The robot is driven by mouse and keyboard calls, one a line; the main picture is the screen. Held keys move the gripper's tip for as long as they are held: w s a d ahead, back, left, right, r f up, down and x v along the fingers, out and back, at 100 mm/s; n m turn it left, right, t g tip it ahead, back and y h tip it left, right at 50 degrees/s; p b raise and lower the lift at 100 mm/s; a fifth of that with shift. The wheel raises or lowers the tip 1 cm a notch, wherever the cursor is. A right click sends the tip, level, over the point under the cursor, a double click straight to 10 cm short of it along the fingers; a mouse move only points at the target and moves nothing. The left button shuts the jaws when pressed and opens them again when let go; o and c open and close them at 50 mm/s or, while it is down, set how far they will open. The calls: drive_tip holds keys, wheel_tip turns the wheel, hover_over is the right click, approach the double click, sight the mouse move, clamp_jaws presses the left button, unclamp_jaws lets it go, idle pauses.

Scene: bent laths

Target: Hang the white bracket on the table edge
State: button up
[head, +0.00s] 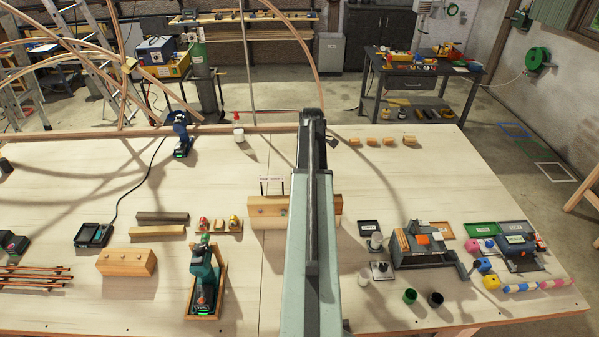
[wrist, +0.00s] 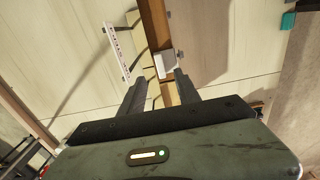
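A small white piece (wrist: 164,66), which looks like the white bracket, shows in the wrist view against a brown wooden rail, just beyond my fingertips. Whether it rests on the rail or hangs from it I cannot tell. My gripper (wrist: 161,77) is open, with one finger on either side of the rail and a gap beside the white piece. In the head view my arm hides the gripper and the bracket. The wooden rail (head: 262,208) shows there left of my arm, with a small sign (head: 272,181) on black posts. The wooden table (head: 400,180) has its far edge across the back.
A green drill (head: 204,283) stands left of my arm. A grey machine (head: 425,250) and several cups and trays stand to the right.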

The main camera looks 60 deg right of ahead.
wheel_tip(320, 180, down, 8)
drive_tip(key=b, duration=0.8)
drive_tip(key=shift+w, duration=0.1)
drive_tip(key=shift+r, duration=0.1)
clamp_jaws()
drive_tip(key=shift+a+r, duration=0.15)
drive_tip(key=shift+p, duration=0.3)
drive_tip(key=shift+r+p, duration=3.1)
drive_tip(key=shift+r, duration=0.05)
